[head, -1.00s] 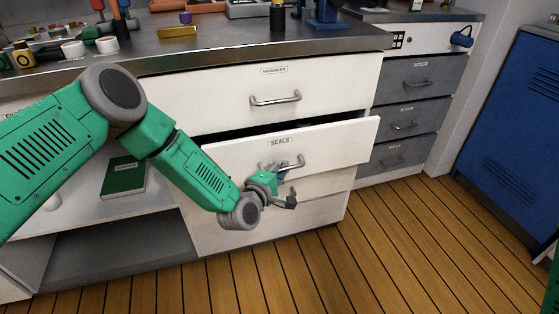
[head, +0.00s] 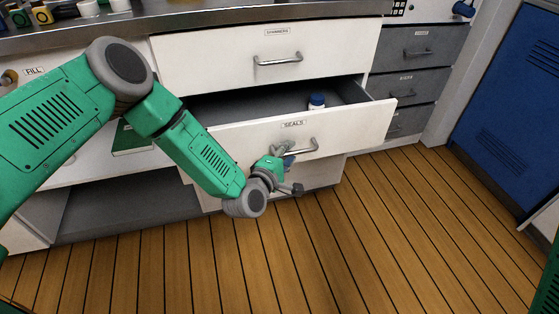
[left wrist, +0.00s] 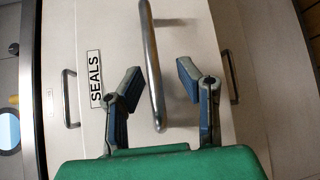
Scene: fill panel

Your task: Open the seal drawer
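The white seal drawer (head: 352,125), labelled SEALS, is pulled well out, and its grey inside shows in the head view. Its metal bar handle (head: 303,148) is on the front; the handle also shows in the left wrist view (left wrist: 153,60). My left gripper (head: 287,160) is at the handle. In the left wrist view its two fingers (left wrist: 158,80) are spread, one on each side of the bar, with visible gaps to it. A small white bottle with a blue cap (head: 317,103) stands in the drawer. My right gripper is out of view.
A closed white drawer (head: 225,60) is above the seal drawer. Grey drawers (head: 405,92) stand to the right, beside a blue locker (head: 508,100). A worktop edge (head: 190,18) runs above. The wooden floor (head: 390,230) in front is clear.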

